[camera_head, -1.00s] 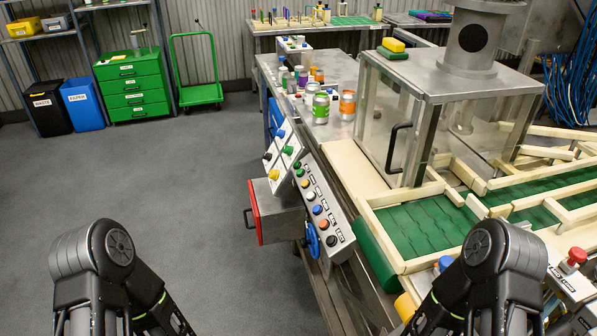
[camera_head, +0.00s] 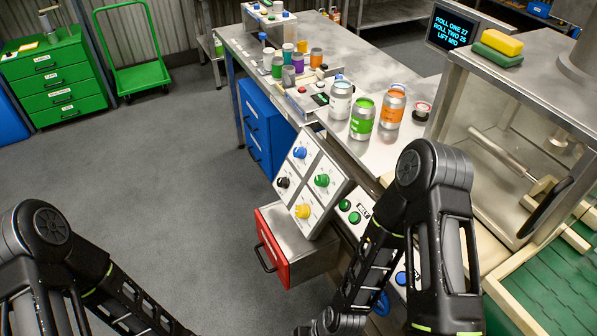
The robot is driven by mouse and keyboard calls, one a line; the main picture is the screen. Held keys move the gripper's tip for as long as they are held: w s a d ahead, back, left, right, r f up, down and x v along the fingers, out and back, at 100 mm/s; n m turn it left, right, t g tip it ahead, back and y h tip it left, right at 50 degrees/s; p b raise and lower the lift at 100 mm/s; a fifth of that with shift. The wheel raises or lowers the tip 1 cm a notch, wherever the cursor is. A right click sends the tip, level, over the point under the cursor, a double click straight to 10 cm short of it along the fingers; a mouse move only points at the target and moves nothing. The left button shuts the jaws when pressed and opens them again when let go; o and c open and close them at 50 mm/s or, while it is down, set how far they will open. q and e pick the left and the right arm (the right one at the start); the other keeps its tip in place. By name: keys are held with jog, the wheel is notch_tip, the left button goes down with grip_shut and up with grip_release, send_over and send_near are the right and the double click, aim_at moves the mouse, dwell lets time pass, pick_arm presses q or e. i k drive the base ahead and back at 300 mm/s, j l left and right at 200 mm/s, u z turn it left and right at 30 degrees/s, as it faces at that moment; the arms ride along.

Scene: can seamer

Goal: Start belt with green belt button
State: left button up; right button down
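Two green buttons, an upper one (camera_head: 345,205) and a lower one (camera_head: 354,217), sit on the sloped button panel at the front of the machine. Their labels are too small to read, so I cannot tell which is the belt button. My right arm crosses in front of the panel and hides most of its lower buttons; a blue button (camera_head: 401,278) shows beside the arm. The green belt (camera_head: 545,285) lies at the lower right, partly hidden. Neither gripper's fingers show; my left arm reaches out of the picture at the bottom left.
A tilted knob panel (camera_head: 311,183) stands above an open red-fronted drawer (camera_head: 272,247), close to my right arm. Cans, including a green one (camera_head: 363,118) and an orange one (camera_head: 390,107), stand on the bench. A clear-walled machine housing (camera_head: 500,150) stands at right.

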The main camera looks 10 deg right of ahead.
aim_at(353, 218)
jog(key=i+j, duration=0.75)
jog(key=i, duration=0.15)
jog(key=i+j, duration=0.75)
jog(key=i+z, duration=0.15)
jog(key=z, duration=2.45)
